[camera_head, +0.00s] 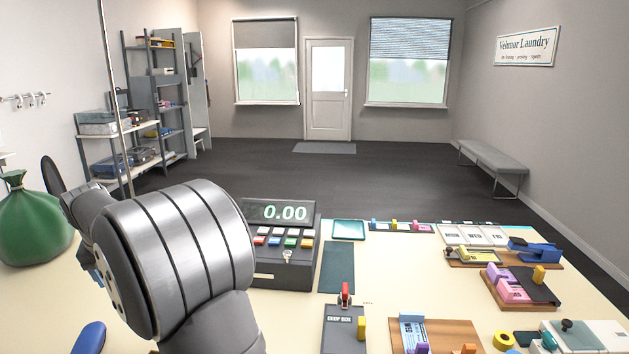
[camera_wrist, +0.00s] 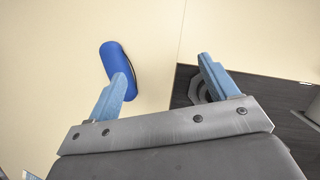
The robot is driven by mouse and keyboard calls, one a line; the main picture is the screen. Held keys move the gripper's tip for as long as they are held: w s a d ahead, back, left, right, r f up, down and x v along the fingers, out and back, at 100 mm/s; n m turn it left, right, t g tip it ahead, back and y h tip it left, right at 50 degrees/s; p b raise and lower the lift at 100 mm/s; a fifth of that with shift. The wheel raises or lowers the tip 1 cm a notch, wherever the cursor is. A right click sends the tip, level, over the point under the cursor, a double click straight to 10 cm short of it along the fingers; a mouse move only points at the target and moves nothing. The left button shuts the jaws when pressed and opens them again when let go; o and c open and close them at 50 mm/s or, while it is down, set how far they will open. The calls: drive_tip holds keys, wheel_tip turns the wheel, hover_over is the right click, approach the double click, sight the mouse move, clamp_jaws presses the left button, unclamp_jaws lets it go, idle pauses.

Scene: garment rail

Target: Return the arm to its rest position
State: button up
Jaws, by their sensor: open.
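My gripper (camera_wrist: 164,72) is open, its two blue fingers spread wide with nothing between them in the wrist view. The left finger overlaps a blue rounded object (camera_wrist: 113,52) on the cream tabletop; I cannot tell whether they touch. The right finger lies over a dark area beside the table edge. In the head view, my large grey arm link fills the lower left and hides most of the gripper. A blue object (camera_head: 90,338) shows at the bottom left of the table there.
A green sack (camera_head: 33,226) stands at the left. A cash register (camera_head: 282,240) is just right of my arm. Trays and small boards, including a wooden board (camera_head: 452,338), crowd the table's right side. A thin upright pole (camera_head: 113,90) rises behind my arm.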

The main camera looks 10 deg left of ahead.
drive_tip(key=w+d+m+h, duration=0.1)
drive_tip(key=w+d+m, duration=0.3)
drive_tip(key=d, duration=0.7)
drive_tip(key=w+d+m+h, duration=0.1)
drive_tip(key=w+d+m, duration=0.3)
drive_tip(key=w+d, duration=0.5)
drive_tip(key=w+d+m+h, duration=0.1)
drive_tip(key=w+d+m, duration=0.4)
drive_tip(key=d, duration=1)
drive_tip(key=shift+w+d+f+g+h, duration=0.15)
drive_tip(key=shift+w+f+g+h, duration=0.25)
drive_tip(key=shift+w, duration=0.8)
drive_tip(key=o, duration=0.5)
drive_tip(key=shift+c, duration=0.2)
drive_tip(key=shift+r, duration=0.15)
